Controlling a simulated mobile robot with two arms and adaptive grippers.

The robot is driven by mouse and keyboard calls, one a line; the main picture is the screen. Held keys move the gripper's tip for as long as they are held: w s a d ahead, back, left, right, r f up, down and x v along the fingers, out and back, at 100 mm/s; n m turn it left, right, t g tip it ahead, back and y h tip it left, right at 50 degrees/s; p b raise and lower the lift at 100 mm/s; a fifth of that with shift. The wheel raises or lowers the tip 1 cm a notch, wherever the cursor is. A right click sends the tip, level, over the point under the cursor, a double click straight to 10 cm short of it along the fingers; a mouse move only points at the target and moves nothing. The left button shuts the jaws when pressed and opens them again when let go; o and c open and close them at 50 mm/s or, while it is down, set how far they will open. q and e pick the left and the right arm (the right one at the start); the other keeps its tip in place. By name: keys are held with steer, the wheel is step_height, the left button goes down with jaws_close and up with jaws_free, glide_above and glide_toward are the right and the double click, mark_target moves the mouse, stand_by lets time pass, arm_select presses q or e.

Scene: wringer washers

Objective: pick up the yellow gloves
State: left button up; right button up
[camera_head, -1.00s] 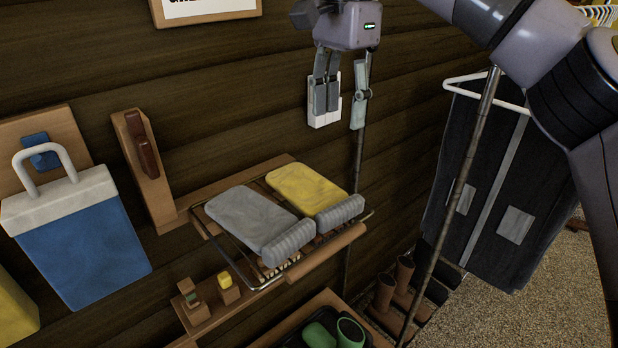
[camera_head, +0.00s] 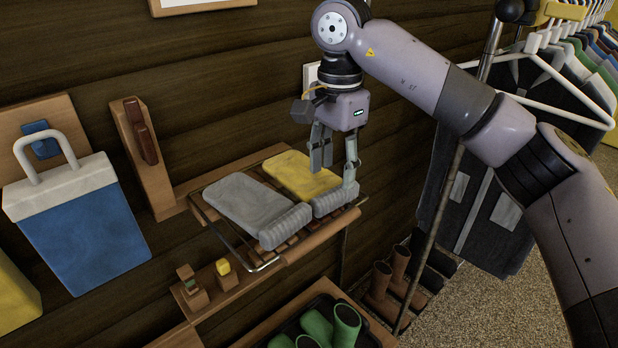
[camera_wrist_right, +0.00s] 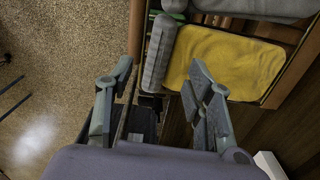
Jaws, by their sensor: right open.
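The yellow gloves (camera_head: 297,174) lie flat on a wire rack on the wall, with a grey ribbed cuff (camera_head: 335,199) at their front end. They also show in the right wrist view (camera_wrist_right: 225,62), with the cuff (camera_wrist_right: 158,55) between the fingertips in the picture. My right gripper (camera_head: 334,172) is open and empty, pointing down over the right side of the gloves near the cuff. One finger hides part of the gloves' right edge; I cannot tell whether it touches them. My left gripper is not in view.
Grey gloves (camera_head: 247,203) lie close beside the yellow ones on the rack (camera_head: 238,251). Below is a tray (camera_head: 368,334) with green boots. A metal pole (camera_head: 437,225) and hanging dark clothing stand to the right. A blue cooler bag (camera_head: 82,226) hangs at left.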

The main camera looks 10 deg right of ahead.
mark_target(336, 189)
steer(key=f, duration=0.1)
steer(key=f+p, duration=0.1)
steer(key=f, duration=0.1)
steer(key=shift+d+f, duration=0.15)
steer(key=shift+d, duration=0.15)
steer(key=shift+f, duration=0.35)
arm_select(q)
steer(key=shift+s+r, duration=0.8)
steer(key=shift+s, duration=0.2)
arm_select(e)
steer(key=shift+a, duration=0.1)
steer(key=shift+c, duration=0.2)
steer(key=c, duration=0.4)
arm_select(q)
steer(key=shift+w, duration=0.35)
arm_select(e)
jaws_close()
